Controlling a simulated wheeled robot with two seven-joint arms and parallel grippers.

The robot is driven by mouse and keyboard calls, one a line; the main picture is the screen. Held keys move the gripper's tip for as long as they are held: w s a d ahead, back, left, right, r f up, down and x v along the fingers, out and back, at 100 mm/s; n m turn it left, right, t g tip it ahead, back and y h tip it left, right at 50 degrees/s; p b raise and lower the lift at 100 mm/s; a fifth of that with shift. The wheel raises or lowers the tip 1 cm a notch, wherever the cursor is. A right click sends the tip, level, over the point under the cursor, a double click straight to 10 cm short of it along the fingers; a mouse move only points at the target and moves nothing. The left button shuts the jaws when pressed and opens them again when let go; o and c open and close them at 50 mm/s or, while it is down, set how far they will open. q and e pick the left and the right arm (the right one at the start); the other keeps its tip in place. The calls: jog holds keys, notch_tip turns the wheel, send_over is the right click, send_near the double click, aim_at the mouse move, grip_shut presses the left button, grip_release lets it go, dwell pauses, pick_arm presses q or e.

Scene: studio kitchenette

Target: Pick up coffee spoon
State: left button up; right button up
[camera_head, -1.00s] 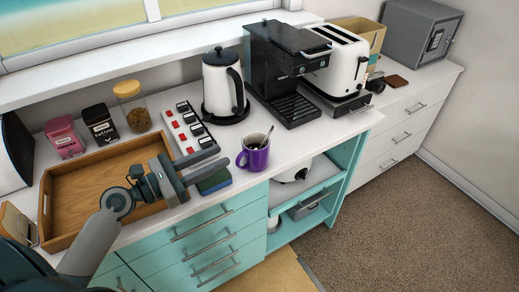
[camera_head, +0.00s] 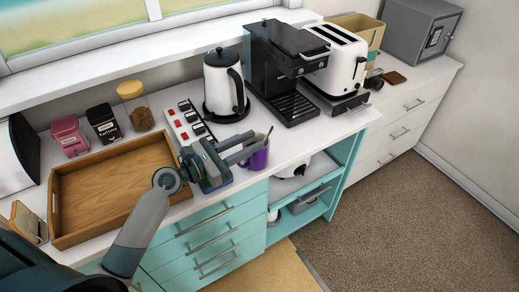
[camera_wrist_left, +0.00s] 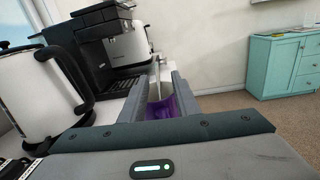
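The coffee spoon (camera_head: 269,132) stands tilted in the purple mug (camera_head: 258,160), with only its thin handle showing above the rim. Its bowl is hidden inside the mug. In the left wrist view the spoon handle (camera_wrist_left: 157,68) rises between the fingers, beyond their tips, with the purple mug (camera_wrist_left: 160,109) below. My left gripper (camera_head: 253,143) is open and empty, its fingers pointing right at the mug and covering part of it in the head view. It also shows open in the left wrist view (camera_wrist_left: 160,84). I cannot tell whether it touches the mug. My right gripper is out of view.
A kettle (camera_head: 223,85), coffee machine (camera_head: 275,55) and toaster (camera_head: 338,60) stand behind the mug. A power strip (camera_head: 186,122) lies left of the kettle. A wooden tray (camera_head: 110,190) fills the left counter. The counter's front edge is just before the mug.

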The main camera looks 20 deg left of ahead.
aim_at(271, 130)
pick_arm(q)
jog(key=p+x, duration=0.1)
jog(key=x, duration=0.1)
jog(key=p+x, duration=0.1)
jog(key=x, duration=0.1)
jog(key=shift+w+a+r, duration=0.1)
jog(key=shift+w+r, duration=0.15)
jog(key=shift+w, duration=0.05)
jog(key=shift+w+d+f, duration=0.15)
jog(key=shift+w+d, duration=0.1)
jog(key=shift+w, duration=0.1)
grip_shut()
